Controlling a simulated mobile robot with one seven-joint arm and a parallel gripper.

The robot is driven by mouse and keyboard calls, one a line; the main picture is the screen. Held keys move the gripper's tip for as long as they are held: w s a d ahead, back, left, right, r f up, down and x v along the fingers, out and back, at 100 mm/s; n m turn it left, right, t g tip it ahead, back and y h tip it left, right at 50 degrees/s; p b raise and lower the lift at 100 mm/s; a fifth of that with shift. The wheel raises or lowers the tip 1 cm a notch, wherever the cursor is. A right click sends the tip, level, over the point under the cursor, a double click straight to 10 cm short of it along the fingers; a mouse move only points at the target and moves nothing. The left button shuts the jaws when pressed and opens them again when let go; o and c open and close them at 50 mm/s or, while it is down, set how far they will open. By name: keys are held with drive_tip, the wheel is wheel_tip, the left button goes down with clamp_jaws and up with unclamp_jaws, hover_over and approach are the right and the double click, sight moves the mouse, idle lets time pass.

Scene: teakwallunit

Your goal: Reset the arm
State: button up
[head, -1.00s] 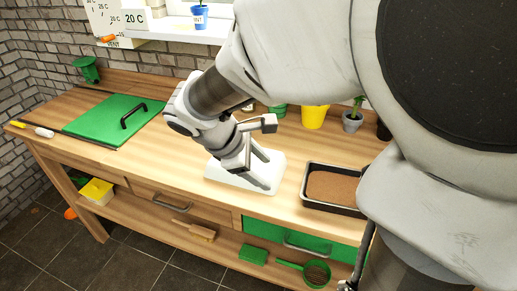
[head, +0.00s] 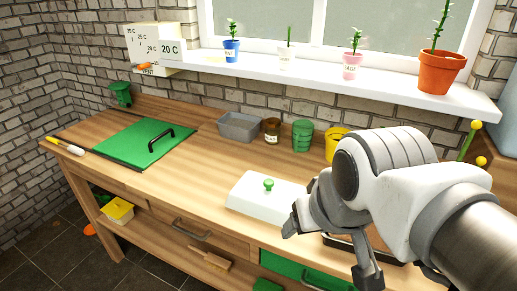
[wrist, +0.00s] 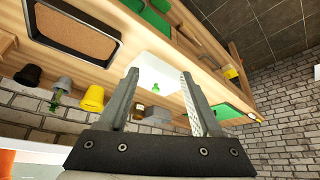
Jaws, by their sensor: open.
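My gripper (head: 328,250) is in the lower right of the head view, above the front part of the wooden bench (head: 205,165). Its two fingers are spread with nothing between them, as the wrist view also shows (wrist: 160,78). A white box or lid with a green knob (head: 250,196) sits on the bench just left of my gripper. In the wrist view it appears beyond and between the fingers (wrist: 158,66). My arm hides part of the soil tray, which shows clearly in the wrist view (wrist: 75,32).
A green hatch (head: 130,140) with a black handle lies at the bench's left. A grey bin (head: 240,127), a green pot (head: 302,136) and a yellow pot (head: 334,143) stand along the back. Potted plants, including a terracotta pot (head: 440,72), line the window sill (head: 300,78).

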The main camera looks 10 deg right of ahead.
wheel_tip(320, 180, up, 8)
drive_tip(key=p, duration=0.7)
drive_tip(key=shift+f, duration=0.45)
drive_tip(key=shift+c, duration=1.3)
drive_tip(key=shift+d, duration=0.15)
